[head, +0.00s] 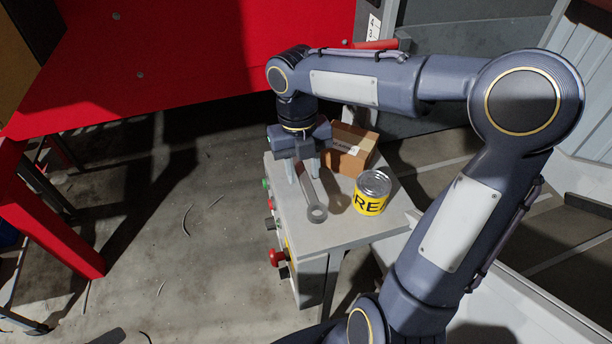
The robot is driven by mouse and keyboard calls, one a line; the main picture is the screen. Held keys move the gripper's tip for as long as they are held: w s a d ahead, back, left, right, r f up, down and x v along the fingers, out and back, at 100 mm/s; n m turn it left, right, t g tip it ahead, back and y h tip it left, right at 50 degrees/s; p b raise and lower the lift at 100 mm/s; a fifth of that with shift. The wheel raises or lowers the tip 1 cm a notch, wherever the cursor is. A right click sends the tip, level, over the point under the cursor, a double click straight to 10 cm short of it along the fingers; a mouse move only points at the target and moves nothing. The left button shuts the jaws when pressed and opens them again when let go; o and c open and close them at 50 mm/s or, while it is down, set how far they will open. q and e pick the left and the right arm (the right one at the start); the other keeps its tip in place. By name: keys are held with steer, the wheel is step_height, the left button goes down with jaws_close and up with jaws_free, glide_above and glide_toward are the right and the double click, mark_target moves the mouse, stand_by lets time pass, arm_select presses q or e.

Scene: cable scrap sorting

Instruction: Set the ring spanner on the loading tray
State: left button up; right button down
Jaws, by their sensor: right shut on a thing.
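The ring spanner (309,193) is a grey metal bar with a ring end toward the front. It is at the grey top of a small control stand (345,230); I cannot tell whether it rests on it or is just above. My right gripper (303,174) points down and is shut on the spanner's rear part, hiding some of it. A large red sloping surface (200,55) fills the upper left; I cannot tell whether it is the loading tray. My left gripper is not in view.
A yellow-labelled can (372,192) and a cardboard box (348,147) stand on the stand, right of and behind the spanner. Red and green buttons line the stand's left side. A red leg (50,225) stands at left; cable scraps lie on the open concrete floor (180,250).

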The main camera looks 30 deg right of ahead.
mark_target(306, 180)
steer(key=shift+w+d+f, duration=0.25)
steer(key=shift+d+f, duration=0.05)
steer(key=shift+f, duration=0.15)
steer(key=shift+w+d+f, duration=0.25)
steer(key=shift+f, duration=0.15)
steer(key=shift+w+d+f, duration=0.1)
steer(key=shift+d+f, duration=0.05)
steer(key=shift+f, duration=1.65)
steer(key=c, duration=0.9)
jaws_free()
steer(key=shift+f, duration=0.15)
steer(key=r, duration=0.4)
steer(key=w+r, duration=0.1)
steer(key=r, duration=0.7)
steer(key=shift+w+r+p, duration=0.15)
steer(key=shift+w+p, duration=0.05)
steer(key=shift+p, duration=0.15)
steer(key=shift+s, duration=0.1)
